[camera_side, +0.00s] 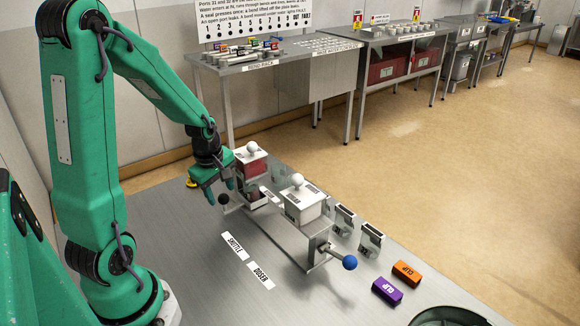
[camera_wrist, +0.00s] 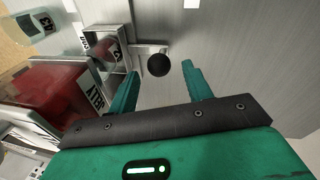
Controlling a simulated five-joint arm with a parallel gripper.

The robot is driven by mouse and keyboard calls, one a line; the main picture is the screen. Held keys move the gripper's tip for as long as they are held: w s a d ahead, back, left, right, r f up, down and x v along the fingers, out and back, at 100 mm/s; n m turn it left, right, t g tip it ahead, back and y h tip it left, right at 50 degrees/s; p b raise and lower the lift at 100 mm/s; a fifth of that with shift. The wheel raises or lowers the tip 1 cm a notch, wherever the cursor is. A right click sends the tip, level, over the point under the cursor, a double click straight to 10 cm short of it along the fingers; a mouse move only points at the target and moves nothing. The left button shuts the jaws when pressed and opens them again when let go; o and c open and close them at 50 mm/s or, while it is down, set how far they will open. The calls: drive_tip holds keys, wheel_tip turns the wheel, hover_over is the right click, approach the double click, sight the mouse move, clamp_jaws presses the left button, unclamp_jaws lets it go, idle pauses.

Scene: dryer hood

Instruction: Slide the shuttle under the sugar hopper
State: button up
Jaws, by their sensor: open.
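My gripper (camera_side: 221,190) is open above the table, at the left end of the dosing stand. In the wrist view its fingers (camera_wrist: 160,58) are on either side of a black ball knob (camera_wrist: 158,65), with a gap on both sides. The knob (camera_side: 223,199) is joined by a short rod to a metal open box, seemingly the shuttle (camera_wrist: 105,42). A red hopper (camera_side: 250,168) with a white lid stands close to the box. A white hopper (camera_side: 302,204), likely the sugar one, stands further right on the stand. My gripper partly hides the shuttle's end.
A blue ball knob (camera_side: 349,262) sticks out at the stand's right end. SHUTTLE (camera_side: 235,246) and DOSER (camera_side: 261,276) labels lie on clear table in front.

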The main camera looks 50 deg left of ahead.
drive_tip(key=shift+w+f, duration=0.15)
drive_tip(key=shift+f, duration=0.85)
drive_tip(key=shift+c, duration=0.4)
clamp_jaws()
